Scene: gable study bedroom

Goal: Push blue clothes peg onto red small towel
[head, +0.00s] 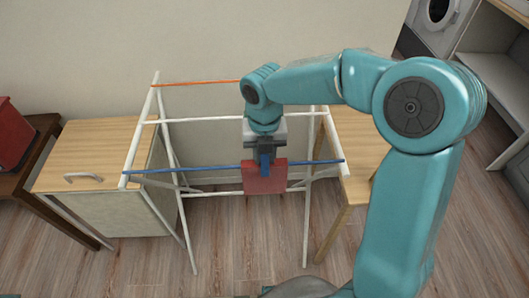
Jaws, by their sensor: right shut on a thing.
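The red small towel (264,180) hangs over the blue front rail of a white drying rack. My right gripper (264,153) points down over the towel's top edge at the rail. It is shut on the blue clothes peg (265,167), which shows as a small blue piece between the jaws and in front of the towel. The gripper hides the upper part of the peg, so I cannot tell how far it sits on the towel. My left gripper is not in view.
The drying rack (139,136) has a blue front rail (205,169) and an orange back rail (197,83). A wooden cabinet (85,150) stands left and a wooden table (355,135) right. A red object (12,135) stands at the far left. The floor in front is clear.

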